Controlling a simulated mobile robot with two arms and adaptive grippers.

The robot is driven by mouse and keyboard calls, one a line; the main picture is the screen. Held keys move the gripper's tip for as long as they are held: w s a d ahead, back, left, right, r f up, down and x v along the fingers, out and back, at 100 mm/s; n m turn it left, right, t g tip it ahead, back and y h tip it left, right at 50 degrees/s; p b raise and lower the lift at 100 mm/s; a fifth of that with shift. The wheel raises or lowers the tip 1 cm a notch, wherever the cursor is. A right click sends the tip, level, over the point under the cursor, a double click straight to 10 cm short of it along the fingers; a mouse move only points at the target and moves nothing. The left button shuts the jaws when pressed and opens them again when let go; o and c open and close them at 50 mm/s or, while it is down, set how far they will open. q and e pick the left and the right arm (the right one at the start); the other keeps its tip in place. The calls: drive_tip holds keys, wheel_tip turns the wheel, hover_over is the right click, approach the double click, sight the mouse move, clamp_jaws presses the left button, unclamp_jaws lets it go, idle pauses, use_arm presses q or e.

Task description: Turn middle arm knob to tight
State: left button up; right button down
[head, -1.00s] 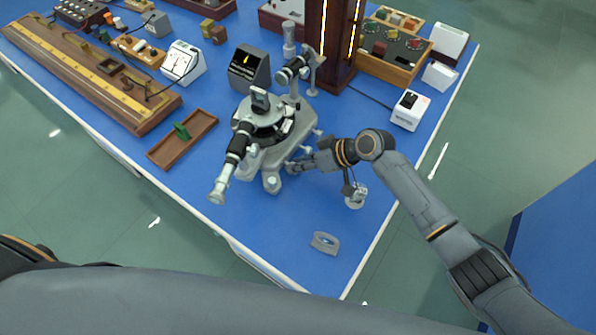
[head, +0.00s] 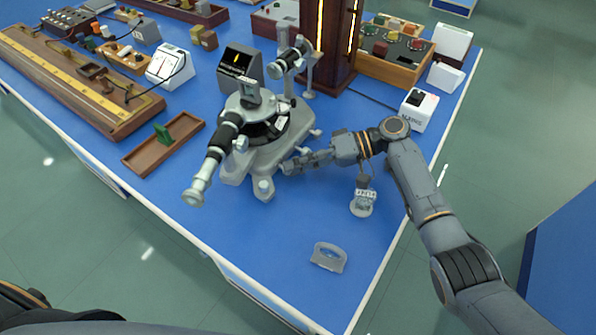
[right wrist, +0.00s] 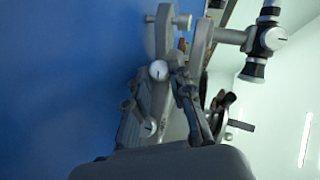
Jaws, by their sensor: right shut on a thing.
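The grey spectrometer (head: 262,150) stands on the blue bench in the head view, with a black telescope tube (head: 222,143) slanting to the front left. Small knobs stick out on its right side, one of them at the rear (head: 316,132). My right gripper (head: 287,168) reaches in from the right, low beside the base, and is shut on a knob there, mostly hidden by the fingers. I cannot tell the knob's setting. My left gripper is out of view.
A small lamp-like item (head: 363,200) and a grey magnifier-like block (head: 328,257) stand near the bench's right edge. A white switch box (head: 418,108) is behind my right arm. A wooden tray (head: 150,157) lies to the left.

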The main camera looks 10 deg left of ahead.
drive_tip(key=shift+f+b, duration=0.15)
drive_tip(key=shift+b, duration=0.15)
drive_tip(key=shift+m, duration=0.3)
drive_tip(key=c, duration=1.2)
unclamp_jaws()
drive_tip(key=shift+o, duration=0.2)
drive_tip(key=shift+d, duration=0.15)
drive_tip(key=v, duration=1.1)
drive_tip(key=shift+w+d, duration=0.25)
drive_tip(key=shift+d, duration=0.15)
